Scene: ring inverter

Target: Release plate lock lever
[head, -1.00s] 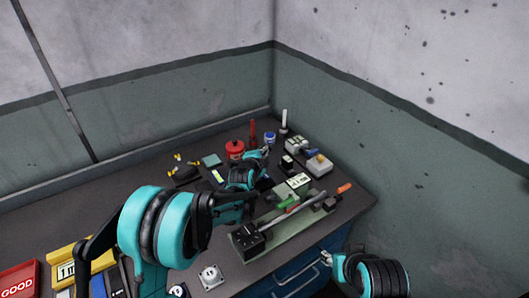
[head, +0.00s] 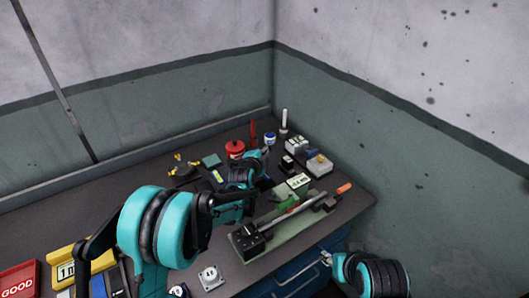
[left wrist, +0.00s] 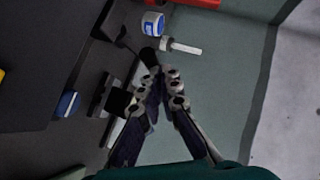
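The plate fixture (head: 307,221) is a long pale-green base near the table's right front edge. It carries a black block (head: 248,243), a grey rod, a small green part (head: 287,203) and an orange-tipped handle (head: 344,188). I cannot tell which part is the plate lock lever. My left gripper (left wrist: 162,73) is over the table behind the fixture, apart from it. In the left wrist view its fingertips are close together, with nothing seen between them. The fixture is not clearly seen there. My right gripper (head: 326,258) is low, in front of the table by the drawer; its fingers are too small to read.
A red can (head: 235,149), a blue-white jar (head: 270,138), also in the left wrist view (left wrist: 153,24), and small boxes (head: 319,165) stand behind the fixture. Red (head: 20,279) and yellow trays lie at left. A wall closes off the right side.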

